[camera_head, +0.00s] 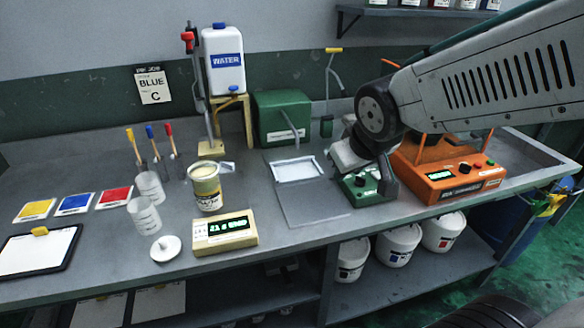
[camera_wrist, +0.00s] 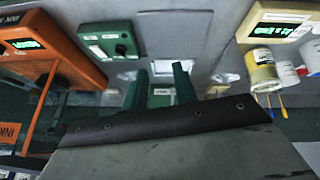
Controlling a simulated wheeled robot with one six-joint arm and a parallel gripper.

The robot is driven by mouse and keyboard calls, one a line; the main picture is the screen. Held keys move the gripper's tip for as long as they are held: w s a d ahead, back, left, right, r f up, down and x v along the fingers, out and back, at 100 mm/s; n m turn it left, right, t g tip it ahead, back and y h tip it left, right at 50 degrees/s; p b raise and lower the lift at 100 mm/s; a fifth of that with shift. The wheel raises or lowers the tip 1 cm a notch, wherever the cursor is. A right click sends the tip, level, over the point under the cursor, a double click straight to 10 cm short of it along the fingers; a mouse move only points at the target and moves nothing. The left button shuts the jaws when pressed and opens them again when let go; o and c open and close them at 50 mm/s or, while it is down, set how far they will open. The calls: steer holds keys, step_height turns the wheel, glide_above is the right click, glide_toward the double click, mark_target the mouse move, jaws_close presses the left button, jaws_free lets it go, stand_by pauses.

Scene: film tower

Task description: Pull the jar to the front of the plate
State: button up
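The jar also shows at the right of the wrist view (camera_wrist: 262,72), beside the scale (camera_wrist: 275,24). My gripper (camera_wrist: 159,72) shows two dark green fingers apart with nothing between them. In the head view the gripper is largely hidden by my arm, well to the right of the jar, near the green control box.
A clear beaker (camera_head: 143,215) and a white lid (camera_head: 165,248) lie left of the scale. A pump stand (camera_head: 210,148) and water canister (camera_head: 223,60) rise behind the jar. A green control box (camera_head: 368,187) and orange machine (camera_head: 450,170) stand right. Bench between scale and control box is mostly clear.

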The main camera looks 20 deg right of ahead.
steer(key=s+r+m+g, duration=0.1)
steer(key=s+r+g, duration=0.1)
steer(key=s, duration=0.6)
steer(key=s+r+g, duration=0.2)
steer(key=s, duration=0.6)
steer(key=shift+s+d+m+g+y, duration=0.3)
steer(key=shift+s+m+g+y, duration=0.05)
steer(key=shift+m+g+y, duration=0.05)
steer(key=shift+w, duration=0.15)
